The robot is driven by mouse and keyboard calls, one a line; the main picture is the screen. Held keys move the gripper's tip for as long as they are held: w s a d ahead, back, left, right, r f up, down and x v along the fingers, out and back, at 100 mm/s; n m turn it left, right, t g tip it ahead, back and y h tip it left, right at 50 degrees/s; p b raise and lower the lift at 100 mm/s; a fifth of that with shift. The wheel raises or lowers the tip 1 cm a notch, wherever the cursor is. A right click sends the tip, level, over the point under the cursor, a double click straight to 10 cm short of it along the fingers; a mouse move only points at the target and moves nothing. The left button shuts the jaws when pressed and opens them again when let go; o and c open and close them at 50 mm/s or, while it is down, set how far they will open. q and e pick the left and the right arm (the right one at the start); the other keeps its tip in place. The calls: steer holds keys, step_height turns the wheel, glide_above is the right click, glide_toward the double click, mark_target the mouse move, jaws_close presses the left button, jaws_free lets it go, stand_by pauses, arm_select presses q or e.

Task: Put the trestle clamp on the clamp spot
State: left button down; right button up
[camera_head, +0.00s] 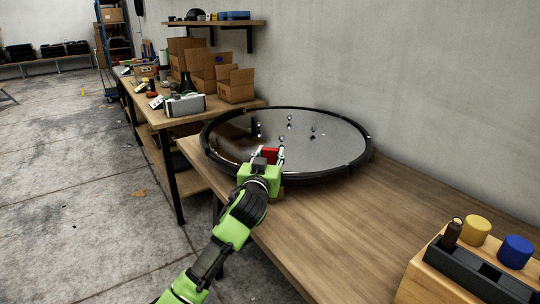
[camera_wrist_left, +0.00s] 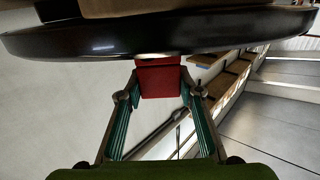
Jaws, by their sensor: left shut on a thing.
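My left gripper (camera_head: 268,158) is shut on a small red block, which I take to be the trestle clamp (camera_head: 270,155). The red clamp also shows in the left wrist view (camera_wrist_left: 160,78), between the fingertips. It is held at the near edge of a large round mirror-like disc (camera_head: 290,150) with a black rim. In the wrist view the dark rim (camera_wrist_left: 150,35) passes right by the clamp; I cannot tell whether they touch. No marked clamp spot can be made out. My right gripper is not in view.
The disc lies on a wooden table (camera_head: 345,230) against the wall. Several small shiny things show on the disc. A wooden holder (camera_head: 435,285) with yellow and blue knobs stands at the front right. A bench with cardboard boxes (camera_head: 236,85) is behind. The table's middle is bare.

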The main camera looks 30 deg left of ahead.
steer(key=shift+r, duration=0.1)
arm_select(q)
steer(key=c, duration=1.4)
jaws_free()
steer(key=shift+f, duration=0.1)
steer(key=shift+c, duration=0.2)
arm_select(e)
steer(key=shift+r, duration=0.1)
arm_select(q)
steer(key=shift+s, duration=0.1)
steer(key=p+v, duration=0.1)
steer(key=v, duration=1.1)
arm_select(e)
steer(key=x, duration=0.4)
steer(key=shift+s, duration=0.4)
